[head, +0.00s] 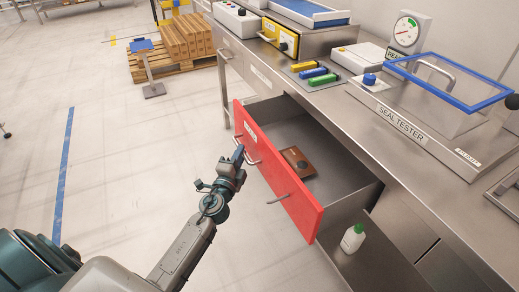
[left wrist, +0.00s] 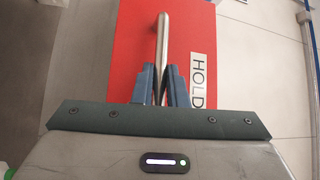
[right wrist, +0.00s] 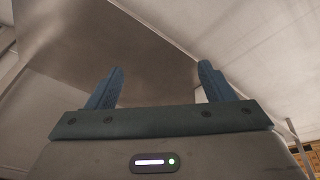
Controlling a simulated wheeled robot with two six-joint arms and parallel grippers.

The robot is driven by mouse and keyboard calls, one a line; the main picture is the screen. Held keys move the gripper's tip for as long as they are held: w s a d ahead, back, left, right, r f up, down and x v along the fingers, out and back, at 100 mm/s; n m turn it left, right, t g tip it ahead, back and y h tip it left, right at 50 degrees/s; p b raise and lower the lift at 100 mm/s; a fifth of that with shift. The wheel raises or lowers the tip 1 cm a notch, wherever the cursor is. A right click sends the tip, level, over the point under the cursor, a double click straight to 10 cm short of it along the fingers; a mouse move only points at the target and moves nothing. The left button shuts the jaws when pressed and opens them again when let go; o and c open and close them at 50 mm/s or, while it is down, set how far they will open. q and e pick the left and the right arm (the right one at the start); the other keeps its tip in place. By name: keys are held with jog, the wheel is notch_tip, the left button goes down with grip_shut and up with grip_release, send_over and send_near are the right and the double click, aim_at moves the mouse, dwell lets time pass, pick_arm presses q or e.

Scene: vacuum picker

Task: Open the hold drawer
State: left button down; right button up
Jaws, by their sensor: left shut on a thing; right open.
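The hold drawer with its red front (head: 297,197) stands pulled out from the steel bench in the head view, its inside showing. A brown item (head: 296,160) lies in it. The front has a metal handle at each end. My left gripper (head: 240,155) is at the farther handle, beside the label. In the left wrist view its blue fingers (left wrist: 161,88) are shut on the metal handle (left wrist: 162,40), and the label HOLD (left wrist: 197,80) shows on the red front. My right gripper (right wrist: 160,86) is open and empty in the right wrist view, and is out of the head view.
A white bottle with a green cap (head: 352,239) stands on the shelf below the drawer. The floor to the left is largely free, with a pallet of boxes (head: 183,38) behind.

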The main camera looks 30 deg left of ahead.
pick_arm(q)
jog(key=s+a, duration=0.1)
jog(key=s, duration=0.1)
jog(key=s+a+b, duration=0.1)
jog(key=s+a, duration=0.1)
jog(key=shift+f, duration=0.1)
pick_arm(e)
jog(key=shift+t, duration=0.3)
jog(key=v, duration=0.4)
jog(key=shift+w+a+r, duration=0.1)
jog(key=shift+r, duration=0.05)
pick_arm(q)
jog(key=c, duration=1.5)
grip_release()
jog(key=shift+w, duration=0.1)
jog(key=shift+o, duration=0.2)
jog(key=s+d+f+b, duration=0.1)
jog(key=s+b, duration=0.3)
jog(key=s, duration=0.6)
jog(key=shift+s+d+f, duration=0.2)
jog(key=shift+s+d, duration=0.05)
jog(key=shift+s, duration=0.1)
pick_arm(e)
jog(key=w+a+f+t+y, duration=0.1)
jog(key=w+a+f+t, duration=0.2)
jog(key=f, duration=0.1)
jog(key=shift+a+t+y, duration=0.25)
jog(key=shift+t+y, duration=0.15)
